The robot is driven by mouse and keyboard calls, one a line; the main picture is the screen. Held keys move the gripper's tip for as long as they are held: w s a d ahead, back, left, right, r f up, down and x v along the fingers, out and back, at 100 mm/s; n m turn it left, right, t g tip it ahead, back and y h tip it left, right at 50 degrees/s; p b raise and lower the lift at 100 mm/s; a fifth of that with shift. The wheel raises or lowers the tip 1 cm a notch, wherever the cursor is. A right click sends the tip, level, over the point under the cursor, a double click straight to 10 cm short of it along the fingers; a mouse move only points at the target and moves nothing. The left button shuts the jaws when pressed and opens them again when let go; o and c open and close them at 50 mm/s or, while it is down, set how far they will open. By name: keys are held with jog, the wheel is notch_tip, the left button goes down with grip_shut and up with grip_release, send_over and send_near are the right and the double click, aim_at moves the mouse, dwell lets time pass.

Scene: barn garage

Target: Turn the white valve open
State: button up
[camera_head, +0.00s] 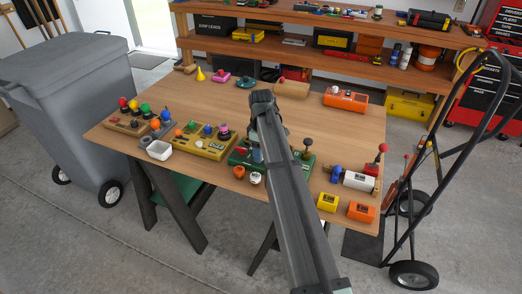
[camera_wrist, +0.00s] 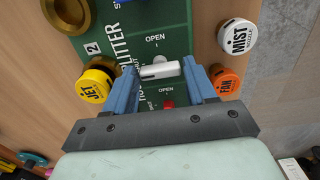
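The white valve handle (camera_wrist: 159,71) sits on a green panel (camera_wrist: 112,18) in the wrist view, below an OPEN label, and lies crosswise in the picture. My gripper (camera_wrist: 162,65) has its two blue fingers apart, one at each end of the handle. The gaps at the handle ends are very small, and I cannot tell whether the fingers touch it. A red knob (camera_wrist: 168,104) with its own OPEN label is on the same panel, between the fingers nearer the palm. In the head view the green panel (camera_head: 238,160) is partly hidden by my arm, and the white handle is not clear.
A yellow JET cap (camera_wrist: 92,86), a white MIST cap (camera_wrist: 238,36) and an orange FAN cap (camera_wrist: 226,82) flank the panel.

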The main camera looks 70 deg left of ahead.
jog(key=c, duration=0.7)
jog(key=shift+o, duration=0.2)
jog(key=m, duration=0.4)
jog(key=shift+m, duration=0.4)
jog(key=m, duration=0.4)
jog(key=shift+m, duration=0.3)
jog(key=m, duration=0.4)
jog(key=shift+m, duration=2.3)
